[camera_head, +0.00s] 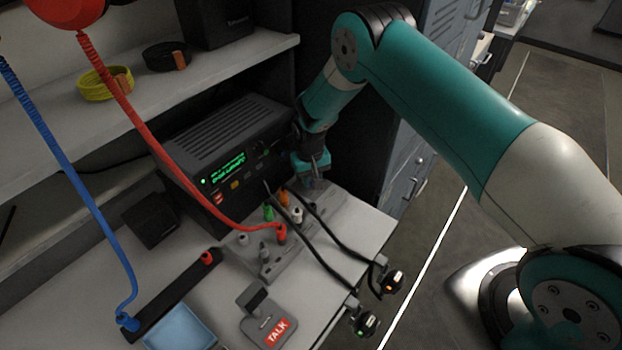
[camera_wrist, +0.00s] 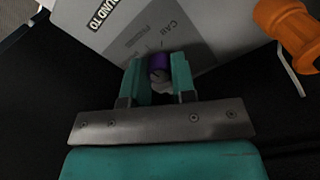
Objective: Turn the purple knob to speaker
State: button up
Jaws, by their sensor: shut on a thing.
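In the wrist view the purple knob (camera_wrist: 158,64) sits on a grey panel (camera_wrist: 205,22), between the two teal fingers of my gripper (camera_wrist: 158,80). The fingers are shut on the knob from both sides. The panel lettering near it reads "CAB" with a smaller word beside it; I cannot make out a speaker label. In the head view my gripper (camera_head: 312,182) is at the far right end of the grey panel, beside the black radio, and the knob is hidden there.
An orange plug (camera_wrist: 290,30) stands close to the right in the wrist view. Green (camera_head: 268,211) and red (camera_head: 281,233) plugs, black cables and the black radio (camera_head: 225,160) with green text are near my gripper.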

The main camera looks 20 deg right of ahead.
aim_at(311, 181)
jog(key=n+b, duration=0.3)
jog(key=n, duration=0.1)
jog(key=shift+f+b, duration=0.15)
jog(key=shift+b, duration=0.2)
jog(key=shift+n+b, duration=1)
jog(key=shift+n, duration=1.1)
jog(key=o, duration=0.9)
jog(key=shift+r, duration=0.25)
jog(key=r+b, duration=0.1)
jog(key=r, duration=0.4)
jog(key=r+b, duration=0.1)
jog(key=r, duration=0.5)
jog(key=r+b, duration=0.1)
jog(key=r, duration=0.5)
jog(key=shift+s+a+r, duration=0.15)
jog(key=shift+s, duration=0.1)
